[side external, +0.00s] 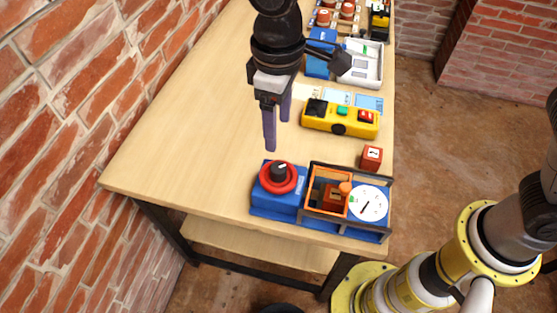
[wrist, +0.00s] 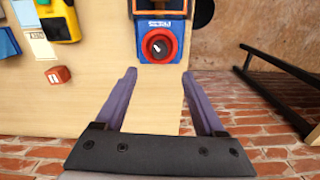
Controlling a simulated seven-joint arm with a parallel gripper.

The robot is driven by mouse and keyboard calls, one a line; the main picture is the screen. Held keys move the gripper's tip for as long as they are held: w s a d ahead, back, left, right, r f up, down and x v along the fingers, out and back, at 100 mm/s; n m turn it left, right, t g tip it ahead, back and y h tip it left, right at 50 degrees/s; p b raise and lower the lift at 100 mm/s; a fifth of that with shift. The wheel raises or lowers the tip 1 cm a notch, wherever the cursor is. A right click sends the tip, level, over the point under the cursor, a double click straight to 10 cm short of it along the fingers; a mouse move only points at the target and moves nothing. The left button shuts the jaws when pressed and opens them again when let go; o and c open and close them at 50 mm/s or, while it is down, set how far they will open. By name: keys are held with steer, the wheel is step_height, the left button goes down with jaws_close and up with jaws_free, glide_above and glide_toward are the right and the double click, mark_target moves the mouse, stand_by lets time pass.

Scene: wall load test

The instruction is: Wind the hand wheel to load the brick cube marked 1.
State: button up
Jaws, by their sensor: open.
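The red hand wheel (side external: 279,177) with a dark hub and a white mark sits on the blue left end of the test rig; in the wrist view the wheel (wrist: 158,46) is ahead of the fingers. My gripper (side external: 277,135) is open and empty, held above and behind the wheel, apart from it. Its purple fingers (wrist: 158,75) show spread in the wrist view. A brick cube (side external: 334,198) sits inside the rig's orange frame, its marking unreadable. A second brick cube (side external: 371,158) with a white label stands on the table behind the rig; its mark is too small to read surely.
A round white dial (side external: 369,203) with a black needle is at the rig's right end. A yellow box (side external: 340,119) with coloured buttons stands behind the loose cube. Blue and white trays (side external: 362,63) stand farther back. The table (side external: 190,140) left of the rig is clear.

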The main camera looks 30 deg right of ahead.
mark_target(279, 168)
step_height(279, 168, down, 12)
steer(key=shift+r, duration=0.15)
stand_by(0.3)
jaws_close()
